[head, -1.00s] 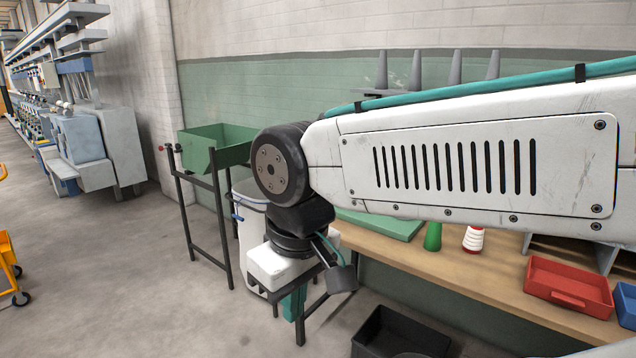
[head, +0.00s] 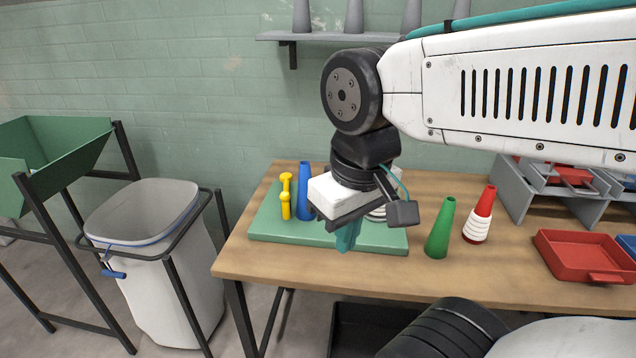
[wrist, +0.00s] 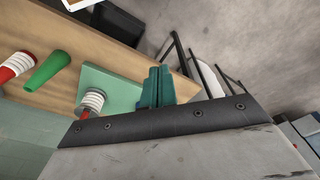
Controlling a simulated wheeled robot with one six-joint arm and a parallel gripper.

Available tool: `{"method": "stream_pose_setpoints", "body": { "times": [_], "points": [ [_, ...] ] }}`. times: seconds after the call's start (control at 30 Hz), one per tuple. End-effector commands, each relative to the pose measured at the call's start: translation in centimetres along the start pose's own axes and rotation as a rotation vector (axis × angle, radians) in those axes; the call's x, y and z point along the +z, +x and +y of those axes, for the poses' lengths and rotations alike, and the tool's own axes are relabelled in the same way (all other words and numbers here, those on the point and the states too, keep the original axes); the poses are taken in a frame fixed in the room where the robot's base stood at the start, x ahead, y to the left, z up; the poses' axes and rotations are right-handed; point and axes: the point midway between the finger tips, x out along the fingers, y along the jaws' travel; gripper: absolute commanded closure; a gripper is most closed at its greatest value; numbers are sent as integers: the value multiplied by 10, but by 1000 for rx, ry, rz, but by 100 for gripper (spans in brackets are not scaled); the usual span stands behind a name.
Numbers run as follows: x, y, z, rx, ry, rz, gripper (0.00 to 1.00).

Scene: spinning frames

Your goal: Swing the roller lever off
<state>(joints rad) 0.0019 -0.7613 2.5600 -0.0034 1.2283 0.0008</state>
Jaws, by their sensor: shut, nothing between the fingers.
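A short yellow post with a knobbed top (head: 286,195) stands on a green board (head: 262,226) at the bench's left end; I cannot tell whether it is the roller lever. A blue cone (head: 304,192) stands upright beside it. My gripper (head: 347,238) points down in front of the board, to the right of the yellow post and blue cone, with its teal fingers together and empty. The fingers also show in the wrist view (wrist: 157,87). There, a red cone with white windings (wrist: 91,103) stands on the board; my gripper mostly hides it in the head view.
A green cone (head: 440,228) and a wound red cone (head: 480,216) stand on the wooden bench (head: 300,271). A red tray (head: 585,257) lies at right. A white bin (head: 155,262) and green hopper (head: 66,145) stand left. A shelf (head: 330,38) hangs behind.

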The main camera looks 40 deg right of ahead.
Motion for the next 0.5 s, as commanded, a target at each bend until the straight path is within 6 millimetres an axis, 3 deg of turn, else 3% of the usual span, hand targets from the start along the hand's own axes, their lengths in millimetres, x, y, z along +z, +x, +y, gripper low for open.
{"method": "stream_pose_setpoints", "body": {
  "times": [0.37,0.5],
  "points": [
    [-1,0,0,-3,0,-1,100],
    [-16,3,1,-49,-1,-11,100]
  ]
}}
